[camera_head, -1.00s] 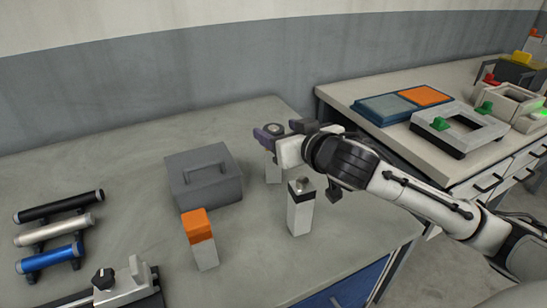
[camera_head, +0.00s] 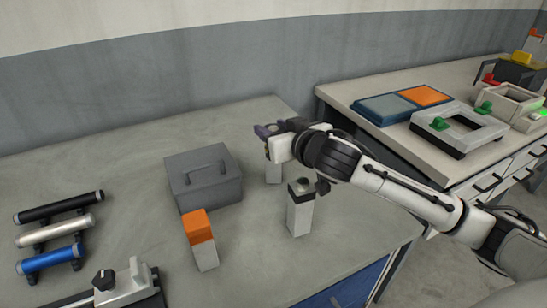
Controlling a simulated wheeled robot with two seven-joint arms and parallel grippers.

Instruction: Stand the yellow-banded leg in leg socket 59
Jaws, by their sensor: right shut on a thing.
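My right gripper (camera_head: 279,129) is at the back middle of the grey table, beside the grey box with a handle. It is shut on an upright pale post (camera_head: 274,172), whose upper part the fingers and wrist hide. A small yellowish patch shows just under the fingers, so I take this to be the yellow-banded leg. Its foot appears to be on or close to the tabletop. I cannot make out any socket numbered 59. My left gripper is not in view.
The grey box (camera_head: 203,178) stands left of the gripper. A black-topped post (camera_head: 300,213) and an orange-topped block (camera_head: 204,247) stand in front. Black, silver and blue bars (camera_head: 50,257) lie at left. A second bench (camera_head: 350,94) at right bears trays and frames.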

